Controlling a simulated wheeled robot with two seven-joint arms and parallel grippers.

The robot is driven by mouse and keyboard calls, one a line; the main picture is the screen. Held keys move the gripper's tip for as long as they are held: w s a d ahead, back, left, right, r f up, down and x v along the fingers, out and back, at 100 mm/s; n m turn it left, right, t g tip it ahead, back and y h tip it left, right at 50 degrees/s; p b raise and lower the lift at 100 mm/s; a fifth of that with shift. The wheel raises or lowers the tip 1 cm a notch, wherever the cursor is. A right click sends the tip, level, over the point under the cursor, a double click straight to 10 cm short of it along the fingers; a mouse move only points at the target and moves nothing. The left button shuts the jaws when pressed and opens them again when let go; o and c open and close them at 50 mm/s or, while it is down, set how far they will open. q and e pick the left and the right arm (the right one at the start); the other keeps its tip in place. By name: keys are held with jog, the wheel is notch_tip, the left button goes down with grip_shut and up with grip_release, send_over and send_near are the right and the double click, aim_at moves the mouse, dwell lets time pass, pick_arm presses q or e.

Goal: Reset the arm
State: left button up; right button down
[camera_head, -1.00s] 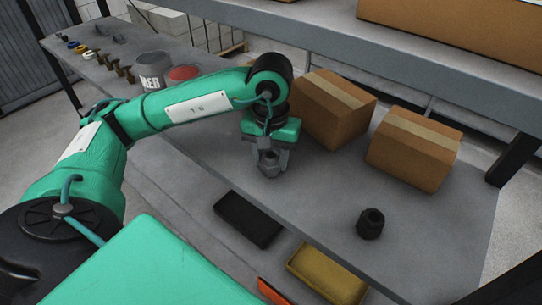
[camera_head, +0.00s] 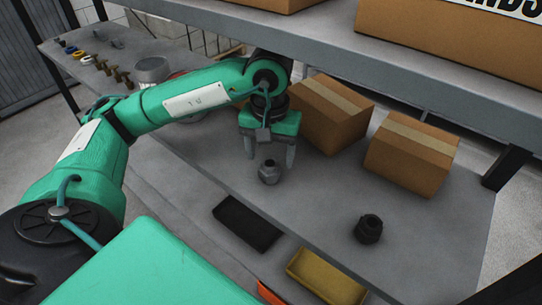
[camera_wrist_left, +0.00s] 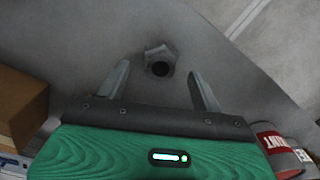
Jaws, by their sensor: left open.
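My left arm reaches in from the left over the grey table. My left gripper (camera_head: 269,152) is open and empty, pointing down just above and behind a grey metal fitting (camera_head: 269,171). The fitting stands on the table, clear of the fingers. In the left wrist view the same fitting (camera_wrist_left: 159,60) shows its round hole beyond the gap between the two spread fingers (camera_wrist_left: 160,88). My right gripper is not in view.
A black fitting (camera_head: 369,229) stands at the right. Two cardboard boxes (camera_head: 330,118) (camera_head: 411,157) stand behind, below a shelf (camera_head: 420,75). A black tray (camera_head: 247,223) and a yellow tray (camera_head: 327,277) lie along the front. Cans (camera_head: 152,71) and small parts (camera_head: 100,62) are at the far left.

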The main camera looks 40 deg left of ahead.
pick_arm(q)
notch_tip(320, 180, up, 4)
jog(key=shift+f+p, duration=0.15)
jog(key=shift+p, duration=0.45)
jog(key=shift+a+r, duration=0.15)
jog(key=shift+r, duration=0.25)
jog(key=shift+w, duration=0.1)
jog(key=shift+f+b, duration=0.8)
jog(key=shift+f, duration=0.05)
jog(key=shift+f+b, duration=0.65)
jog(key=shift+f, duration=0.2)
